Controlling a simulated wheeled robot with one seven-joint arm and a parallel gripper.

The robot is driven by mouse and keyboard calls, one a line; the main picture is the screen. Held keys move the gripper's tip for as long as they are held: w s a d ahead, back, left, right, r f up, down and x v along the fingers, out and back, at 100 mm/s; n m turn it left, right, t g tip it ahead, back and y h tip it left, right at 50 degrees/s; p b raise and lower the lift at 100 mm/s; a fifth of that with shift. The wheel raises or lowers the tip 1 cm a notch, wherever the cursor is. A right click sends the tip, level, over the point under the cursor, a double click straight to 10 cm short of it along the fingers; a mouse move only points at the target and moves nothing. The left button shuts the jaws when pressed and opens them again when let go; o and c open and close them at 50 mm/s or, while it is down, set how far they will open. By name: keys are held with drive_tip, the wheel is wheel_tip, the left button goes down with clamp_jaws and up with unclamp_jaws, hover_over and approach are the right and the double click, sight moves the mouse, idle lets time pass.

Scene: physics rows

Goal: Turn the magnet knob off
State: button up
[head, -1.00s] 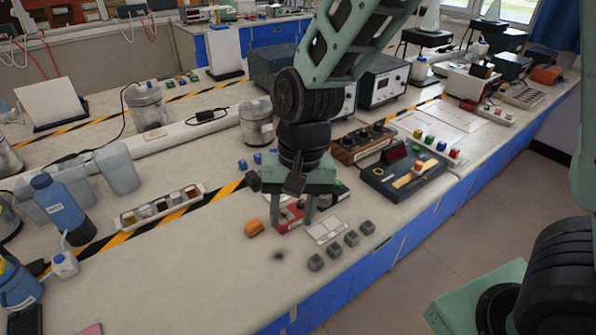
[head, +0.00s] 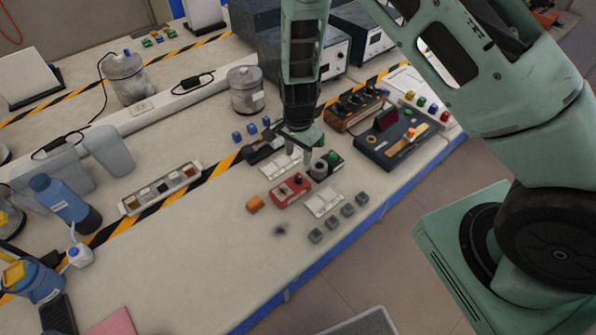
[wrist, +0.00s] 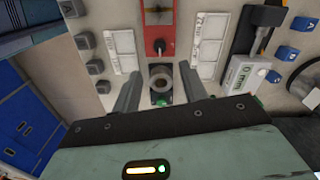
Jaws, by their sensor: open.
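My gripper (head: 299,155) is open and empty, pointing down over the bench, behind the red box in the head view. In the wrist view my gripper (wrist: 159,80) has its two fingers apart, one on each side of a round grey ring-topped part (wrist: 160,78). This part (head: 319,170) stands on a dark base with a green piece beside it. I cannot tell whether the fingers touch it. The red box (head: 291,190) carries a small dark knob or lever (wrist: 159,46). No readable label shows which part is the magnet knob.
White double trays (head: 323,203) lie on either side of the red box. Several grey cubes (head: 331,226) line the front edge, and an orange block (head: 254,204) lies left. A dark console (head: 405,148) stands to the right. A gauge reading 0 mm (wrist: 243,78) is nearby.

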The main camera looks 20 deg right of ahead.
sight(298, 178)
wheel_tip(298, 178, down, 10)
drive_tip(key=p, duration=0.2)
drive_tip(key=shift+p, duration=0.3)
clamp_jaws()
